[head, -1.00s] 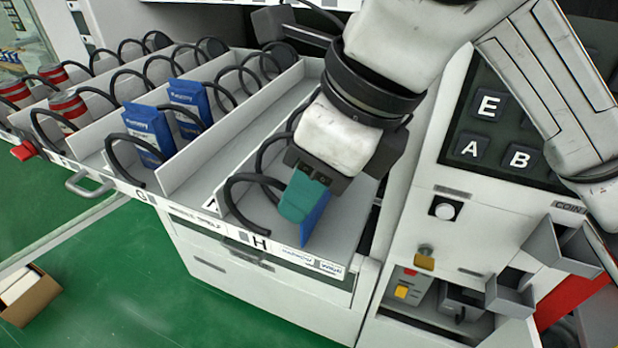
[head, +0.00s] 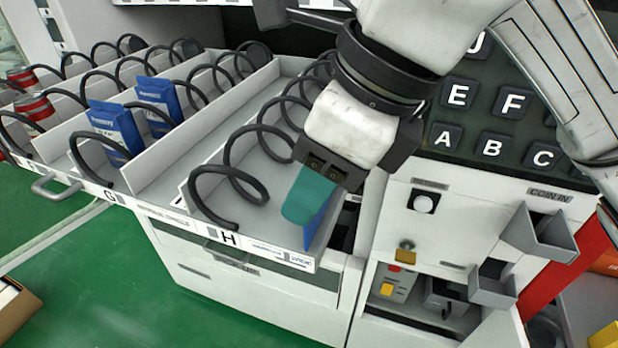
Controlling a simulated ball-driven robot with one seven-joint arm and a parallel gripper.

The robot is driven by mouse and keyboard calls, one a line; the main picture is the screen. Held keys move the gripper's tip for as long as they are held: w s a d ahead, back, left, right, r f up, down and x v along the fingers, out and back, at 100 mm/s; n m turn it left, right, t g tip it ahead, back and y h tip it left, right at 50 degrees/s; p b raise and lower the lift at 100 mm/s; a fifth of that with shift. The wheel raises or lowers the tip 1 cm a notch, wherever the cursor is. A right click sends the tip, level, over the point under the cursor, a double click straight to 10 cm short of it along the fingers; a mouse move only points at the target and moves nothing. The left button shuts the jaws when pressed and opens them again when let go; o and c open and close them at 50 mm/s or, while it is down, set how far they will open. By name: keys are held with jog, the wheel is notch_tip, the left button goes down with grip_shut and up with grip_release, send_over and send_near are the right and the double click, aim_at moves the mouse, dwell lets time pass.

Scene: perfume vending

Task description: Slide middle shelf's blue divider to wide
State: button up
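The pulled-out middle shelf (head: 170,180) fills the centre left, with black spirals in its lanes. The blue divider (head: 319,222) stands upright at the right end of lane H, close to the shelf's right edge and near the label that seems to read "WIDE". My gripper (head: 310,196) is pointed down at it, with one teal finger in view on the divider's left side. They look to be touching or nearly so. The other finger is hidden, as is most of the divider, behind my gripper and arm.
Blue boxes (head: 115,130) and red cans (head: 33,107) stand in lanes to the left. A keypad panel (head: 490,120), coin tray (head: 540,235) and lower controls (head: 390,285) are close on the right. An open cardboard box (head: 15,310) lies on the green floor.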

jog(key=o, duration=0.3)
jog(key=shift+s+d, duration=0.1)
jog(key=shift+d, duration=0.15)
jog(key=b+v, duration=0.1)
jog(key=v, duration=0.9)
jog(key=shift+r, duration=0.4)
